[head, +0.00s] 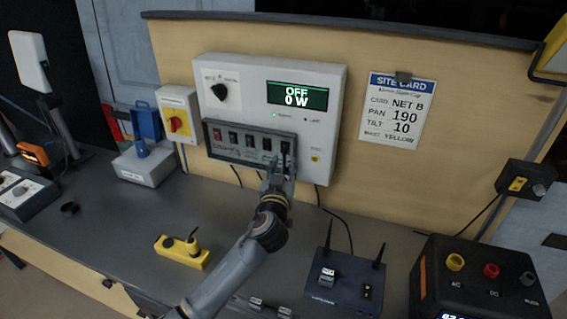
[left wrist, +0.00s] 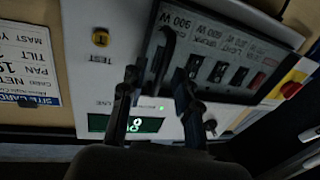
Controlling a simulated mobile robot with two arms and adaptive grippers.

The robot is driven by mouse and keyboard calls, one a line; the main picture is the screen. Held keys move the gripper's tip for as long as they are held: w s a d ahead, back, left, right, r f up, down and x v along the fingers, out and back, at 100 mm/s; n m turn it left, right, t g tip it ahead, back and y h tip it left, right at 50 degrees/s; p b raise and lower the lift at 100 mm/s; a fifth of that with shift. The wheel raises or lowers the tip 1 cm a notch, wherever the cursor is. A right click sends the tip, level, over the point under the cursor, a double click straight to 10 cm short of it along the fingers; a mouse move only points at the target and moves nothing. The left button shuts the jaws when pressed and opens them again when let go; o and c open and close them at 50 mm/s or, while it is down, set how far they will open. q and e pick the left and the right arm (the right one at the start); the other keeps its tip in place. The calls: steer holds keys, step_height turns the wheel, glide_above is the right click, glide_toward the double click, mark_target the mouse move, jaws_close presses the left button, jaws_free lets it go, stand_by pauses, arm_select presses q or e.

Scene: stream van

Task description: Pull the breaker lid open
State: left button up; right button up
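The breaker lid (head: 250,155) is a dark, see-through, framed cover low on the front of the white power box (head: 240,75). It lies closed over a row of switches. In the left wrist view, turned upside down, the lid (left wrist: 215,60) shows with a dark upright handle (left wrist: 163,52) near one end. My left gripper (head: 280,172) is at the lid's right end. In the left wrist view its two fingers (left wrist: 157,88) are spread, with the handle between and just beyond their tips. I cannot tell whether either finger touches it. My right gripper is not in view.
On the bench are a yellow device (head: 182,252), a router with antennas (head: 343,283) and a black power unit (head: 480,275). The middle bench is mostly clear.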

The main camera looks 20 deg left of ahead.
arm_select(q)
jaws_close()
stand_by(0.4)
